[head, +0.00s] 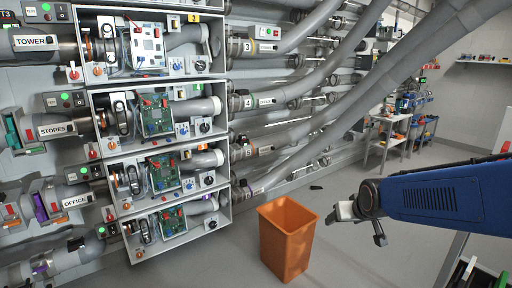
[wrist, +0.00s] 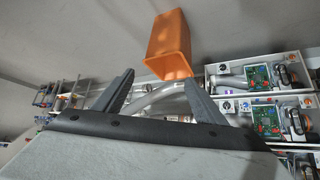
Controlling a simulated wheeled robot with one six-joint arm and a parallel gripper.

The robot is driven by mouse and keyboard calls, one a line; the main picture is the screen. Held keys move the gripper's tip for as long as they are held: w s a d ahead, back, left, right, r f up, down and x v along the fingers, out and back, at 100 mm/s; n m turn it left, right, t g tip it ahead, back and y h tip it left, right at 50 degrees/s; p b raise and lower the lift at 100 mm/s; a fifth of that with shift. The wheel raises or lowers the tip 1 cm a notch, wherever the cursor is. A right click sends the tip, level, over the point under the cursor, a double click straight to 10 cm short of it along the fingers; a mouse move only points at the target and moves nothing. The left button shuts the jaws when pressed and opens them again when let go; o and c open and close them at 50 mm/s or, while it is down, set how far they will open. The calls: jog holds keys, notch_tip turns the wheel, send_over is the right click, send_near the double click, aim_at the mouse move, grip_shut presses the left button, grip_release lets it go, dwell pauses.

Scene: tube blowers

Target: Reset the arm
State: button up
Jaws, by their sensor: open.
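My arm (head: 430,198), dark blue, reaches in from the right in the head view. My gripper (head: 345,211) is at its left end, over the floor and to the right of the orange bin. In the wrist view my gripper (wrist: 161,98) shows two grey fingers spread wide apart. Nothing is between them.
An orange bin (head: 286,240) stands on the grey floor; it also shows in the wrist view (wrist: 168,45). Open blower boxes (head: 160,115) with circuit boards line the left wall. Large grey tubes (head: 390,75) slope across. A workbench (head: 388,135) stands at the back right.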

jog(key=s+d+g, duration=0.1)
jog(key=s+g, duration=0.2)
jog(key=s, duration=2.4)
jog(key=shift+s+d+r, duration=0.15)
jog(key=shift+s+r, duration=0.15)
jog(key=shift+r, duration=0.1)
